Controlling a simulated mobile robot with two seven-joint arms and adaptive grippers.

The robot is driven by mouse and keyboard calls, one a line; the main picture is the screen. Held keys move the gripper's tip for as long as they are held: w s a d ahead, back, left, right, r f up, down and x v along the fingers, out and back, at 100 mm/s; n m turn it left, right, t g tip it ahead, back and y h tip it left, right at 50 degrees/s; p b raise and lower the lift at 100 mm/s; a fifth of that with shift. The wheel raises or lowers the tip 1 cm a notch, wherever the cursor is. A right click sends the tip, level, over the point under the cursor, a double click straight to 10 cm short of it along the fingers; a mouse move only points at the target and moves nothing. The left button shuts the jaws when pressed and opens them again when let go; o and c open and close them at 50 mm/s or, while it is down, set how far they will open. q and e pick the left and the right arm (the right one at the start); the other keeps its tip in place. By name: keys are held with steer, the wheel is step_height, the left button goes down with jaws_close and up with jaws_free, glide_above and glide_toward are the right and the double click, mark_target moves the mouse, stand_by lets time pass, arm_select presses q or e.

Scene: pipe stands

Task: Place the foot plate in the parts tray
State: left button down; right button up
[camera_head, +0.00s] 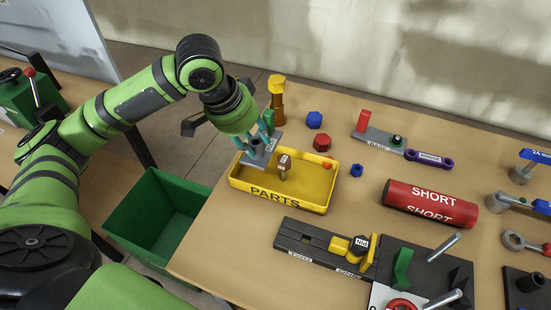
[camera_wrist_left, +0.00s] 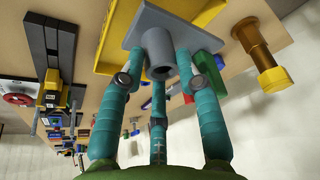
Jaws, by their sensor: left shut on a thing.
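The foot plate (camera_head: 256,160) is a grey square plate with a short round socket. My left gripper (camera_head: 259,141) is shut on it at the socket, over the back-left part of the yellow parts tray (camera_head: 277,199). In the left wrist view the fingers (camera_wrist_left: 160,76) close around the grey socket of the plate (camera_wrist_left: 178,33), and the tray (camera_wrist_left: 113,42) shows beyond it. Whether the plate touches the tray cannot be told. A small brown labelled part (camera_head: 283,165) stands in the tray. My right gripper is not in view.
A yellow-topped brass bolt (camera_head: 277,98) stands behind the tray. Blue (camera_head: 314,119) and red (camera_head: 322,142) hex pieces lie behind it. A red SHORT cylinder (camera_head: 430,203) lies to the right, a black rail fixture (camera_head: 325,247) in front. A green bin (camera_head: 160,215) is left of the table.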

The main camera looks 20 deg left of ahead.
mark_target(250, 159)
arm_select(q)
steer(key=f, duration=0.3)
steer(key=shift+s+a+f, duration=0.1)
steer(key=shift+s, duration=0.3)
steer(key=shift+f, duration=0.35)
steer(key=shift+w+f, duration=0.2)
steer(key=shift+f, duration=1.8)
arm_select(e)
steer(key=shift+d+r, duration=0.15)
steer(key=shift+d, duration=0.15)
arm_select(q)
steer(key=shift+f, duration=0.1)
steer(key=c, duration=1.1)
jaws_free()
steer(key=shift+c, duration=0.2)
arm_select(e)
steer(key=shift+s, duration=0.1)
arm_select(q)
steer(key=shift+r, duration=0.3)
steer(key=v, duration=1.1)
steer(key=shift+s+r, duration=0.25)
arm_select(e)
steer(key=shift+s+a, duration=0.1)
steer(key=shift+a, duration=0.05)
